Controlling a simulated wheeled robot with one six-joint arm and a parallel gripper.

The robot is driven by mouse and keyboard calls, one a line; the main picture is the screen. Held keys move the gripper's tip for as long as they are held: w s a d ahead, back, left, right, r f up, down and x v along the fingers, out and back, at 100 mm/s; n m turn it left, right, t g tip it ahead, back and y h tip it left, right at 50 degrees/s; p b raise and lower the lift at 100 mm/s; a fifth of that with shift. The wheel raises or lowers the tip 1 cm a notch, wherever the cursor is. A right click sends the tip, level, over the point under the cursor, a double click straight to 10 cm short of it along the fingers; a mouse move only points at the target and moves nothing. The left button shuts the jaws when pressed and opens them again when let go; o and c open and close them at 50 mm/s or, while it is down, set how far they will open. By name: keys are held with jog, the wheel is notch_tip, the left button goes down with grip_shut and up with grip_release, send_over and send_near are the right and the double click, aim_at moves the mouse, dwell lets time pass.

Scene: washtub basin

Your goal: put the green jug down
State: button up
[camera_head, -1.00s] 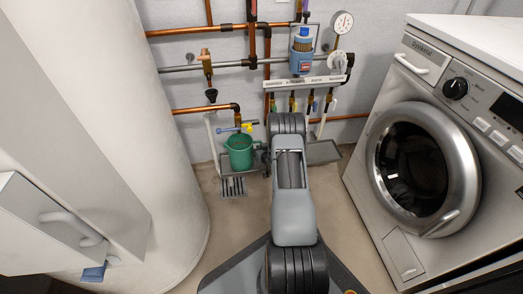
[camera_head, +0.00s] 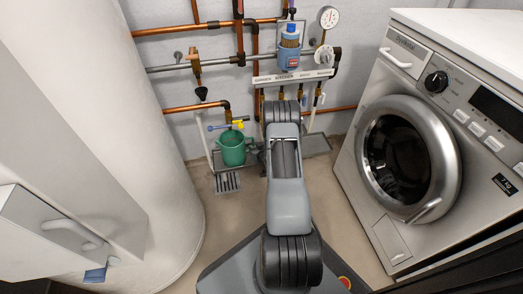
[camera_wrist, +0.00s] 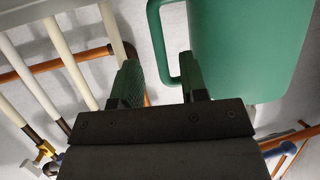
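The green jug (camera_head: 233,149) is upright at the left tray below the pipes in the head view. Whether its base touches the tray is hard to tell. In the wrist view the jug (camera_wrist: 245,45) fills the upper right, with its handle (camera_wrist: 156,40) on its left side. My gripper (camera_wrist: 162,85) is open, its two fingers apart, one on each side of the handle's line. I see no clear contact between the fingers and the handle. In the head view my gripper is hidden behind my arm.
A tap with a yellow part (camera_head: 239,124) and a blue lever hangs just above the jug. A floor grate (camera_head: 227,183) lies in front. A second tray (camera_head: 315,145) is at right. A washing machine (camera_head: 410,160) stands right, a white cylinder (camera_head: 160,150) left.

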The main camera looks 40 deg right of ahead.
jog(key=p+v, duration=0.2)
jog(key=v, duration=0.5)
jog(key=w+a+r+n+g, duration=0.1)
jog(key=a+r+g, duration=0.1)
jog(key=a+r, duration=0.5)
jog(key=w+a+r+n+g, duration=0.1)
jog(key=a+r+g, duration=0.2)
jog(key=r, duration=0.8)
jog(key=s+a+r+g+y, duration=0.1)
jog(key=s+a+r+g, duration=0.1)
jog(key=s+a+r, duration=0.4)
jog(key=s+a+r+n+g+y, duration=0.1)
jog(key=s+a+r+g+y, duration=0.1)
jog(key=s+a+r, duration=0.4)
jog(key=s+a+g, duration=0.1)
jog(key=s+a, duration=0.3)
jog(key=s, duration=0.3)
jog(key=shift+a, duration=0.3)
jog(key=shift+r, duration=0.15)
notch_tip(320, 180, up, 39)
jog(key=p, duration=3.7)
jog(key=shift+s+t, duration=0.15)
jog(key=shift+t, duration=0.15)
